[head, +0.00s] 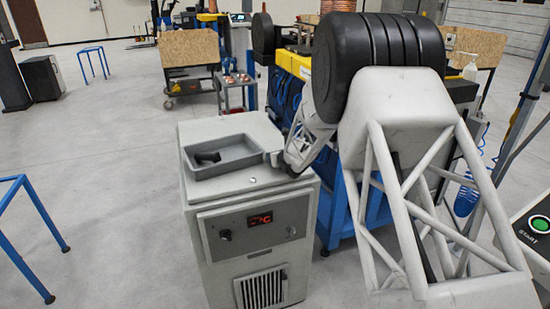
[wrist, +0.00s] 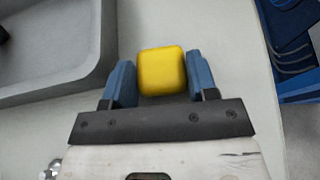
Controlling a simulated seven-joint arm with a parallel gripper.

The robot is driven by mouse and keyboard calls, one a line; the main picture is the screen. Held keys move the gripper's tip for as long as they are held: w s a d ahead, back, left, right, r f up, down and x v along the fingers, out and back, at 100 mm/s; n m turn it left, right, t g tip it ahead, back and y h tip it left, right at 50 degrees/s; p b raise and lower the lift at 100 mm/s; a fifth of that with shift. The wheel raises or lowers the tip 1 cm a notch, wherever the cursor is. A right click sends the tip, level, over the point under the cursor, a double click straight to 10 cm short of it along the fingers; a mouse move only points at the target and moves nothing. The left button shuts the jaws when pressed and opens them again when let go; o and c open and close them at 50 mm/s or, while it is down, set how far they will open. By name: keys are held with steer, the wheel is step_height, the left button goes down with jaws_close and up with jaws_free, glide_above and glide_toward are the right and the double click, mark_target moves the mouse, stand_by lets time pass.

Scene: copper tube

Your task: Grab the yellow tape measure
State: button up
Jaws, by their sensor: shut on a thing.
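The yellow tape measure (wrist: 161,70) is a rounded yellow block in the wrist view. It sits between the two blue fingers of my gripper (wrist: 160,82), which are shut on it. Under it is the pale grey top of the cabinet (wrist: 225,35). I cannot tell whether the tape measure touches that top. In the head view my arm reaches down to the right side of the cabinet (head: 250,255); the tape measure and the fingertips cannot be made out there.
A grey tray (head: 225,152) with a black object (head: 207,158) in it is set on the cabinet top, left of my gripper; it also shows in the wrist view (wrist: 85,75). A blue-framed workbench (head: 335,215) stands right of the cabinet. The floor to the left is mostly clear.

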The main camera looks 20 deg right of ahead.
steer(key=shift+r, duration=0.15)
steer(key=shift+r, duration=1.5)
steer(key=shift+s+r, duration=0.15)
steer(key=shift+s, duration=0.1)
steer(key=s+a+r, duration=0.1)
steer(key=s+a, duration=0.2)
steer(key=s, duration=1.2)
steer(key=shift+r, duration=0.2)
steer(key=shift+s, duration=0.1)
